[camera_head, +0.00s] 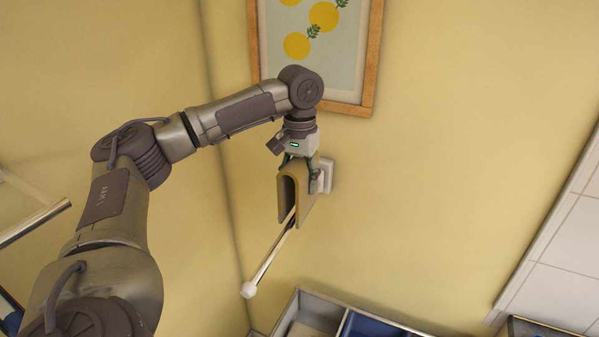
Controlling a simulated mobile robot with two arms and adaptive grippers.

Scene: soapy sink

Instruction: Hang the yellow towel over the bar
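The yellow towel (305,201) is folded into an upside-down U at the wall end of the bar. The thin bar (268,262) sticks out from a white wall mount (326,176) and ends in a round white knob. The bar comes out between the towel's two hanging sides, low in the fold, with a gap under the top of the arch. My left gripper (299,170) is above the towel, its fingers on the towel's two outer sides, holding it. The finger contact is partly hidden. My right gripper is not in view.
A framed lemon picture (368,90) hangs on the yellow wall just behind my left arm. Below the bar is an open grey box (298,306) with compartments, one blue. A metal rail (35,222) is at the far left. White tiles (560,255) are at the right.

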